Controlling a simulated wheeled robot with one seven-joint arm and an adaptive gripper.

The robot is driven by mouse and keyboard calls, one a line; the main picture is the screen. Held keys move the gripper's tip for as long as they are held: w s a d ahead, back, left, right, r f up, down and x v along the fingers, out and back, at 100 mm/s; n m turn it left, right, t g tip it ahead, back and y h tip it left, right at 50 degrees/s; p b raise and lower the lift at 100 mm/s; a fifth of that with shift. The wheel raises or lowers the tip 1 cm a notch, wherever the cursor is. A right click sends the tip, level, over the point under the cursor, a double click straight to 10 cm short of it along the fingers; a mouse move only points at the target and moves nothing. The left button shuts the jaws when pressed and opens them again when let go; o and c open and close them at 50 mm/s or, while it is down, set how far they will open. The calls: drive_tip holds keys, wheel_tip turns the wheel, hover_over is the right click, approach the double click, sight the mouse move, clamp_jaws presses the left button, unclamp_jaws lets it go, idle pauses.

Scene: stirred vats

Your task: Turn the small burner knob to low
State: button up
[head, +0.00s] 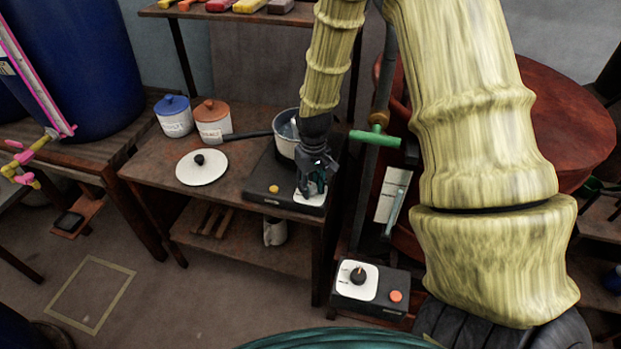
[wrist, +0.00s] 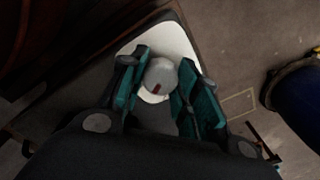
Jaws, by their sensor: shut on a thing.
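The small burner (head: 262,185) is a dark box on the table with a yellow button on its front and a pot (head: 285,146) on top. My gripper (head: 312,186) reaches down over the white plate (head: 308,199) at its right front corner and mostly hides the knob there. In the wrist view the round grey knob (wrist: 161,73) sits between my gripper's teal fingers (wrist: 160,84), which are shut on its sides. The knob's red mark points toward the bottom of that view, slightly left. Any setting labels are too small or hidden to read.
A white lid (head: 203,168), a blue-lidded jar (head: 174,117) and an orange-lidded jar (head: 212,122) stand left of the burner. A separate control box (head: 370,290) with a black knob and orange button is lower right. A green-handled bar (head: 375,138) stands close right of my gripper.

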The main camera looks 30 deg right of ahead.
sight(312, 185)
drive_tip(key=n+p, duration=0.3)
drive_tip(key=n, duration=0.2)
drive_tip(key=shift+n, duration=0.4)
idle(0.3)
drive_tip(key=o, duration=1)
drive_tip(key=shift+w+d+r, duration=0.1)
drive_tip(key=shift+r, duration=2.9)
drive_tip(key=shift+d+r, duration=0.1)
drive_tip(key=shift+r, duration=2.9)
